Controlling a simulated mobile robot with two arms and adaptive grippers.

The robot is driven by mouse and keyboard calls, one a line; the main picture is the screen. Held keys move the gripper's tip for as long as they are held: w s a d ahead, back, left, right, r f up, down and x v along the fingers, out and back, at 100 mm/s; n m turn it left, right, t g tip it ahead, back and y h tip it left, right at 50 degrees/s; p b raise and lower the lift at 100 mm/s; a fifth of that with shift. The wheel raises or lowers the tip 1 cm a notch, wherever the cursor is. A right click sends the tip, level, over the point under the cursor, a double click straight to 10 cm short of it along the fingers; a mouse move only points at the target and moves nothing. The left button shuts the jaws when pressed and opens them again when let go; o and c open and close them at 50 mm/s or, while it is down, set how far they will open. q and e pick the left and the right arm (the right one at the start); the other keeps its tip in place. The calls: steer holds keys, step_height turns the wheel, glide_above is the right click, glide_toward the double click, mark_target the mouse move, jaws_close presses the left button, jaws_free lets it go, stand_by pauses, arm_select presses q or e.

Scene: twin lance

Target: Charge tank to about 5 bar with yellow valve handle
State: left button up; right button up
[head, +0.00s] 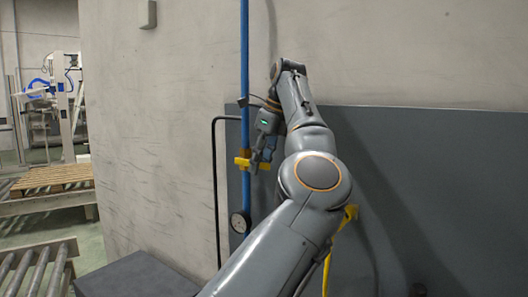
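The yellow valve handle (242,162) sits on a blue vertical pipe (245,60) and shows as a short crosswise piece. My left gripper (257,160) is at the handle's right side, pointing down, with its fingers at or very near the handle's right end. Whether the fingers are closed on it cannot be told. A round pressure gauge (240,223) with a pale face is lower on the pipe; its reading is too small to make out. I cannot identify the tank for certain. My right gripper is out of view.
A dark grey panel (420,160) stands behind my arm, against a pale wall (160,110). A black pipe (215,180) runs left of the blue one. A yellow hose (328,265) is partly behind my arm. Pallets (50,178) and a roller conveyor (35,268) are at left.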

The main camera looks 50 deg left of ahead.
arm_select(q)
steer(key=v, duration=0.4)
steer(key=shift+d+r, duration=0.25)
steer(key=shift+r, duration=0.05)
steer(key=shift+w+d+r, duration=0.1)
steer(key=shift+r, duration=0.5)
steer(key=shift+d+r, duration=0.2)
steer(key=shift+r, duration=0.15)
steer(key=shift+a, duration=0.1)
